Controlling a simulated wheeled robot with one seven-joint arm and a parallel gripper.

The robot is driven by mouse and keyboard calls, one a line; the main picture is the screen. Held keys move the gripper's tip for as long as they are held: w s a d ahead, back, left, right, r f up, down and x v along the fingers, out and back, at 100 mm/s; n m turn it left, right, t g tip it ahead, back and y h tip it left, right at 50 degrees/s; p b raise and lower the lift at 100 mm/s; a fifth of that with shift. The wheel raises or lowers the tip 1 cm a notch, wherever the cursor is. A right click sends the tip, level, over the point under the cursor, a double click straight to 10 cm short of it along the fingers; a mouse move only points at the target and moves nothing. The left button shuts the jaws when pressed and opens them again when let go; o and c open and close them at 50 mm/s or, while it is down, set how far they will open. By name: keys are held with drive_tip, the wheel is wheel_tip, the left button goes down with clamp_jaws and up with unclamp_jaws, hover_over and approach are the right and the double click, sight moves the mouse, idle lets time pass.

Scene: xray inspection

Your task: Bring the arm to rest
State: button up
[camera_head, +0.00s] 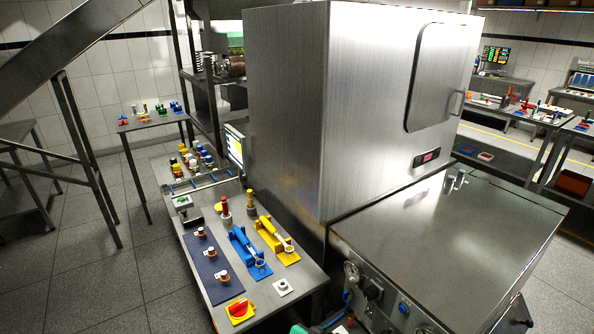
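My gripper does not show in the head view, and I cannot see my arm clearly. A large brushed-steel cabinet (300,100) with a closed rounded door (442,80) fills the middle. A steel work table (290,300) stands to its left.
A low steel box (440,245) stands at right front. Open floor (100,280) lies to the left, near a steel stair frame (85,150).

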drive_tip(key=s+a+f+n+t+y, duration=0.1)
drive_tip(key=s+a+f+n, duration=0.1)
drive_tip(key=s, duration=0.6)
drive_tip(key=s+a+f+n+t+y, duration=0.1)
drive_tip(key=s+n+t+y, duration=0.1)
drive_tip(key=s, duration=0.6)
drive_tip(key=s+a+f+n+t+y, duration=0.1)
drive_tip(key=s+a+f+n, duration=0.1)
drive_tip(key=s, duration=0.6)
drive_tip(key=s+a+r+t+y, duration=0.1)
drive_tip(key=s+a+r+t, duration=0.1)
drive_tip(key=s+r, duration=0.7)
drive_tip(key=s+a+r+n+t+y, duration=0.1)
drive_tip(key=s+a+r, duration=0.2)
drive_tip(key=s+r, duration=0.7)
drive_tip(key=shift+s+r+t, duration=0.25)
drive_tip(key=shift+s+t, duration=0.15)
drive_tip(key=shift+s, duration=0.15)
